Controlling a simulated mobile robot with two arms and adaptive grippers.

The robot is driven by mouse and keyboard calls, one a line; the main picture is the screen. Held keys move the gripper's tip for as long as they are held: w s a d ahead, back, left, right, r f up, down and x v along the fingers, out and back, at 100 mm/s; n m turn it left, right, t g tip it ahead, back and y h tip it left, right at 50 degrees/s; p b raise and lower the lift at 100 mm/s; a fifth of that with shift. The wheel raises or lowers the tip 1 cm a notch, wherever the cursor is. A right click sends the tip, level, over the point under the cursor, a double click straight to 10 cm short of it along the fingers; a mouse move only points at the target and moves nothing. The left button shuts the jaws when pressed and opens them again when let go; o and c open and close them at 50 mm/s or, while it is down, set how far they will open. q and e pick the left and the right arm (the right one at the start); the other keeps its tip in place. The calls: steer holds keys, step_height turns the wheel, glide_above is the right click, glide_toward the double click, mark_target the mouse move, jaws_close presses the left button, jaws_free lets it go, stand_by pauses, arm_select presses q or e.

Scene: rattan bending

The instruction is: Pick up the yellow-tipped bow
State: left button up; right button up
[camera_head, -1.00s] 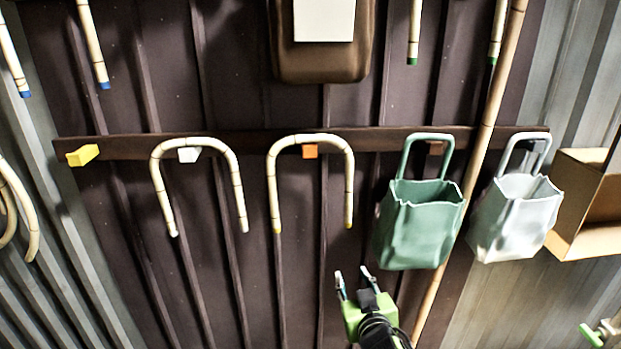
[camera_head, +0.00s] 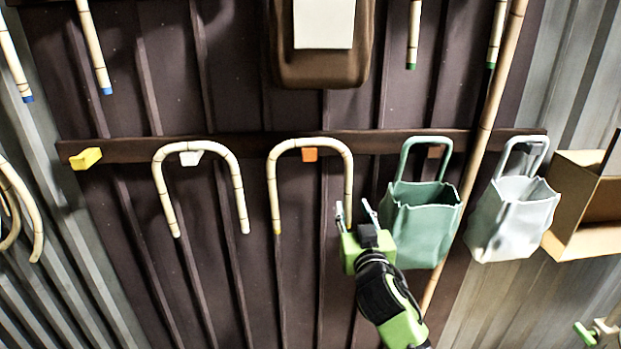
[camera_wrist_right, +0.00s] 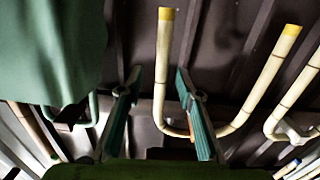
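The yellow-tipped bow (camera_head: 271,185), a pale rattan arch, hangs on an orange peg (camera_head: 310,154) on the wall rail, both ends down. My right gripper (camera_head: 357,210) is at the lower end of the bow's right leg and hides that tip in the head view. In the right wrist view, the bow (camera_wrist_right: 263,85) appears with its yellow tips up. One leg stands between the open fingers of my right gripper (camera_wrist_right: 159,78), with gaps visible on both sides. My left gripper is not in view.
A plain-ended bow (camera_head: 162,190) hangs to the left on a white peg. A green bag (camera_head: 420,225) hangs close right of my gripper, with a white bag (camera_head: 512,220) beyond. A yellow peg (camera_head: 86,158) is empty. Below the bows the wall is clear.

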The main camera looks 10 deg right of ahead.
mark_target(349, 200)
steer(key=w, duration=0.1)
steer(key=w+p, duration=0.1)
steer(key=w, duration=0.1)
steer(key=w+p, duration=0.1)
steer(key=shift+w+d+r, duration=0.1)
steer(key=shift+w+r, duration=0.05)
steer(key=shift+r, duration=0.1)
steer(key=shift+w+f, duration=0.1)
steer(key=shift+w, duration=0.4)
jaws_close()
